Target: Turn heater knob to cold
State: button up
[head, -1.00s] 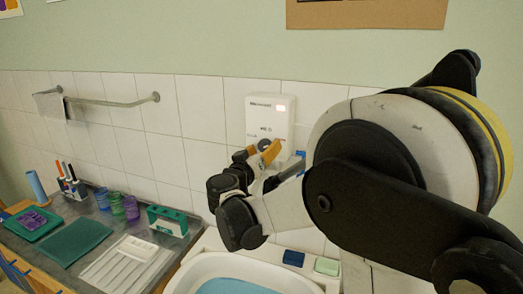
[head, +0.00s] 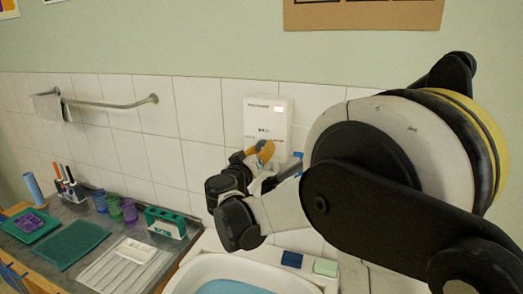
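My gripper (head: 262,152) is at the heater's lower front, with an orange finger tip over the knob's place. I cannot tell whether the fingers touch the knob or how far apart they are. My dark wrist and arm come in from the right and hide the area below the heater.
Below is a white basin (head: 183,284) with blue inside; a blue block (head: 292,259) and pale green block (head: 326,267) lie at its back rim. On the left counter are a green holder (head: 168,222), several cups and trays. A metal rail (head: 110,103) is on the wall.

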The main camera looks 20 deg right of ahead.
jog(key=n, duration=1.1)
jog(key=shift+r+n, duration=0.1)
jog(key=shift+n, duration=0.2)
jog(key=n, duration=1)
jog(key=shift+r+n, duration=0.1)
jog(key=shift+n, duration=0.3)
jog(key=o, duration=1.2)
jog(key=shift+a, duration=0.1)
